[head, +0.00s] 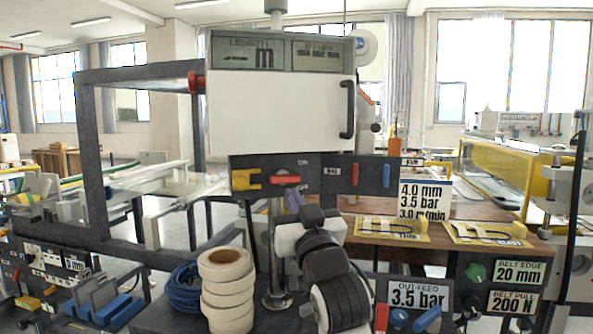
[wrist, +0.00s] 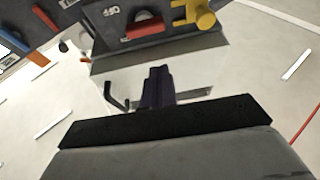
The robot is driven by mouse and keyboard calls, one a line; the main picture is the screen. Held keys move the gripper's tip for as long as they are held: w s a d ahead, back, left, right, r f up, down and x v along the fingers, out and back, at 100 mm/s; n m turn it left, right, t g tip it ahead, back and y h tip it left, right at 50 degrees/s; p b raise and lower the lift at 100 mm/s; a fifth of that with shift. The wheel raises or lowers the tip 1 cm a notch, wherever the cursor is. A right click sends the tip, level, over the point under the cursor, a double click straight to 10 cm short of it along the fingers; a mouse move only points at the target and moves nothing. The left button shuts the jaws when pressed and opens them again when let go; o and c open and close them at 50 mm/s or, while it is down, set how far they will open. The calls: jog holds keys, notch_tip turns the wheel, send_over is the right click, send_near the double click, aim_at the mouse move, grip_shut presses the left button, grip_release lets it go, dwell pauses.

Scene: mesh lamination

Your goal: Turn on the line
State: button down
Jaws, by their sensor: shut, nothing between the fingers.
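A dark control panel (head: 318,174) hangs below the white-doored cabinet. It carries a yellow handle (head: 245,179), a red switch (head: 285,179), an upright red lever (head: 355,175) and an upright blue lever (head: 387,176). No control is clearly readable as the line switch. My gripper (head: 293,197) has purple fingers, shut and empty, just below the red switch in the head view. In the wrist view my gripper (wrist: 158,74) points toward the panel, with a visible gap to the red switch (wrist: 145,27) and the yellow handle (wrist: 203,10).
White tape rolls (head: 227,290) and a blue coil (head: 185,288) stand left of my arm. A wooden table (head: 455,230) with yellow plates is at right. A lower panel (head: 412,295) reads "OUT-FEED 3.5 bar". A dark frame (head: 92,160) stands at left.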

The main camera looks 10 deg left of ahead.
aim_at(298, 177)
jog(key=d, duration=0.1)
jog(key=w+h, duration=0.1)
jog(key=d, duration=0.1)
jog(key=shift+w+d+f+m+h, duration=0.25)
jog(key=shift+w+d+m+h, duration=0.05)
jog(key=shift+d+m, duration=0.1)
jog(key=shift+a, duration=0.1)
jog(key=p+x, duration=0.3)
jog(key=x, duration=0.5)
jog(key=shift+w+a+r, duration=0.15)
jog(key=shift+r, duration=0.05)
jog(key=shift+x, duration=0.75)
jog(key=shift+a+f+m, duration=0.1)
jog(key=shift+a+m, duration=0.05)
jog(key=shift+m, duration=0.15)
jog(key=shift+p, duration=0.3)
jog(key=shift+m+h, duration=0.3)
